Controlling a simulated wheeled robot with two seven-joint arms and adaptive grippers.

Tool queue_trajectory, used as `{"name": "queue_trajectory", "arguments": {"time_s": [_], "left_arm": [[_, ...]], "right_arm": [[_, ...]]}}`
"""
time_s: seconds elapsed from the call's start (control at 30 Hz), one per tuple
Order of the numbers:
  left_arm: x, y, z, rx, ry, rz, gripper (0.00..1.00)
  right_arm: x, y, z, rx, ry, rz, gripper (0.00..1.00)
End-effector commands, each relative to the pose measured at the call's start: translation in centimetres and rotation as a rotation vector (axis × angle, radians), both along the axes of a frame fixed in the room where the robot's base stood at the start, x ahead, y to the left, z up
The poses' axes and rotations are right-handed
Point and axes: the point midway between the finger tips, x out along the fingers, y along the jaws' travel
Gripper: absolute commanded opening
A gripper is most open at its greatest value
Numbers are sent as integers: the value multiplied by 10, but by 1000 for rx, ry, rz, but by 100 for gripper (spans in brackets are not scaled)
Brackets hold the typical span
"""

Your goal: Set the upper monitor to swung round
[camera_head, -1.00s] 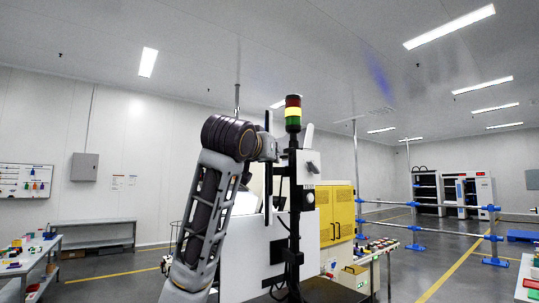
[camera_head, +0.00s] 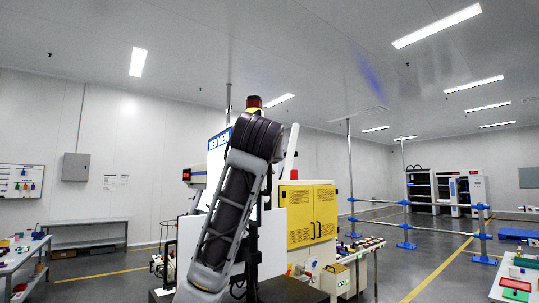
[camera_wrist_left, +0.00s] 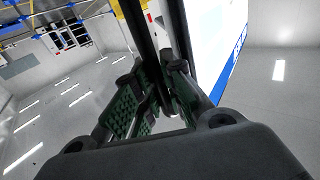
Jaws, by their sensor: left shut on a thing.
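The upper monitor (camera_head: 215,165) shows in the head view as a bright white screen with a blue strip along its top, partly hidden behind my left arm. In the left wrist view the monitor's screen (camera_wrist_left: 205,40) is at a steep angle right of the fingers, with its blue strip on the far side. My left gripper (camera_wrist_left: 166,88) is shut on the monitor's dark edge, which runs up between the green-padded fingers. The head view hides this gripper behind my forearm. My right gripper is in neither view.
A yellow cabinet (camera_head: 309,215) stands right of the arm. A signal tower's red top (camera_head: 253,101) shows just above my arm. A white device with a red display (camera_head: 195,176) is left of the monitor. Blue-jointed rails (camera_head: 405,228) stand farther right on open floor.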

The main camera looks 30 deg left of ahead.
Motion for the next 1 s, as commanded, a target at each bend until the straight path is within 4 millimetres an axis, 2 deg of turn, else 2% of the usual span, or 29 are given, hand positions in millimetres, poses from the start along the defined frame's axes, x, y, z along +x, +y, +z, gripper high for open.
{"name": "queue_trajectory", "arguments": {"time_s": [0.57,0.6,0.73,1.0], "left_arm": [[2,0,-1,3,2,30,0],[2,0,-1,3,2,30,15],[1,0,-1,2,2,30,32],[1,1,0,1,1,31,33]], "right_arm": [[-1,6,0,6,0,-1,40],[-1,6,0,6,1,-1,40],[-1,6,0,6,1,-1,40],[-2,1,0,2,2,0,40]]}}
